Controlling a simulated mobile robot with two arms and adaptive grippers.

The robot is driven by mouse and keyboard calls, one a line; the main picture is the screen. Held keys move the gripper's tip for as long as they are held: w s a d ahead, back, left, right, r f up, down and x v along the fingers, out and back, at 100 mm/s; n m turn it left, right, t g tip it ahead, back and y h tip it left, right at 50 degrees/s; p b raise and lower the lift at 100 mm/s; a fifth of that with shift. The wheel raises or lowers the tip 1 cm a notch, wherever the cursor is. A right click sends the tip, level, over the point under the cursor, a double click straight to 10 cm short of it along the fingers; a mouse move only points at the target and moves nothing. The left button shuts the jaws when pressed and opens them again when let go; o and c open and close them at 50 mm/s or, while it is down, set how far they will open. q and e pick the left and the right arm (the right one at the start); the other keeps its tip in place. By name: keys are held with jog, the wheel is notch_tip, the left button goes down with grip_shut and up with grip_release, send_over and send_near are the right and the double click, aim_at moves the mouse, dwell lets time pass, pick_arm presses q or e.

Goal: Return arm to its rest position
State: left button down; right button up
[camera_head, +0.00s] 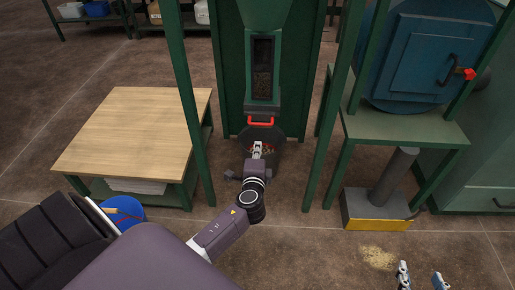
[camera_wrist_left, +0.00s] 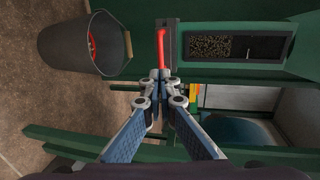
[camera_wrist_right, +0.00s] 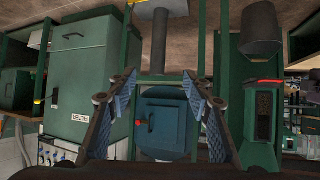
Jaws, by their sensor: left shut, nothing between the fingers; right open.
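My left gripper (camera_head: 257,148) is in front of the green hopper column (camera_head: 261,95), just below a red handle (camera_head: 261,121). In the left wrist view its fingers (camera_wrist_left: 160,76) are shut with nothing between them. The red handle (camera_wrist_left: 161,48) lies right at the fingertips; I cannot tell whether they touch. A dark bucket (camera_head: 246,137) stands beneath, partly hidden by my left gripper. My right gripper (camera_head: 421,277) is open and empty at the bottom right of the head view. In the right wrist view its fingers (camera_wrist_right: 158,82) are spread wide.
A wooden-topped table (camera_head: 130,125) stands on the left with a blue bucket (camera_head: 122,212) near it. Green posts (camera_head: 337,100) flank the hopper. A blue machine (camera_head: 425,50) sits on a green stand at right. Spilled grain (camera_head: 378,257) lies on the floor near my right gripper.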

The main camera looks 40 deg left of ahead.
pick_arm(q)
jog(key=shift+s+d+r, duration=0.15)
jog(key=shift+s+d, duration=0.15)
jog(key=shift+s, duration=0.2)
pick_arm(e)
jog(key=shift+s+d+f+g, duration=0.2)
jog(key=shift+s+f+g, duration=0.2)
jog(key=shift+s+f, duration=0.1)
